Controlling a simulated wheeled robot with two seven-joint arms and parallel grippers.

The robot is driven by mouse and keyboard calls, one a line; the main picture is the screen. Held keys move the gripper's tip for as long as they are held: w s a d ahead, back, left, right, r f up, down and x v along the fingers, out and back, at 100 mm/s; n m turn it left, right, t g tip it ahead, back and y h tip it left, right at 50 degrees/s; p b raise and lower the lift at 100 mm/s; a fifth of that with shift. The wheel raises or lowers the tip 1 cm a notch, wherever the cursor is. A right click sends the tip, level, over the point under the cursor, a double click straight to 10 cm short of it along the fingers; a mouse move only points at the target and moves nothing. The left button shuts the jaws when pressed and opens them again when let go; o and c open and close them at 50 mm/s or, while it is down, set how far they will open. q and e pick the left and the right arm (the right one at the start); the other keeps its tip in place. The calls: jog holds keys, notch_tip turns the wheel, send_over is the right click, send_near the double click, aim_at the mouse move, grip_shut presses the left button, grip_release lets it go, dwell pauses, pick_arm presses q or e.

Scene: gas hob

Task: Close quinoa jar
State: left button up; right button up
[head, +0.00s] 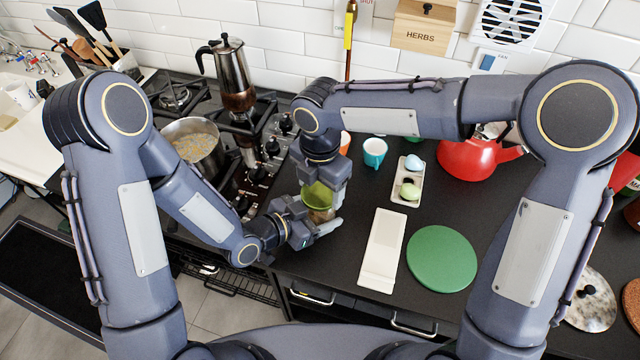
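The quinoa jar (320,215) is a small see-through jar with tan contents, above the counter's front edge beside the hob. Its green lid (317,195) is at its top; whether it is fully seated cannot be told. My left gripper (312,222) comes from the left with its fingers around the jar body, shut on it. My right gripper (324,188) points down from above with its fingers on either side of the green lid, seemingly shut on it. The grippers hide much of the jar.
Left is the gas hob with a pot (193,148) and a moka pot (231,75). On the counter are a teal cup (375,152), a small tray (408,180), a white spoon rest (382,250), a green disc (441,259) and a red kettle (472,158).

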jog(key=shift+c, duration=0.8)
jog(key=m, duration=0.3)
jog(key=shift+m, duration=0.3)
jog(key=m, duration=0.6)
jog(key=o, duration=1.1)
jog(key=shift+r, duration=2.25)
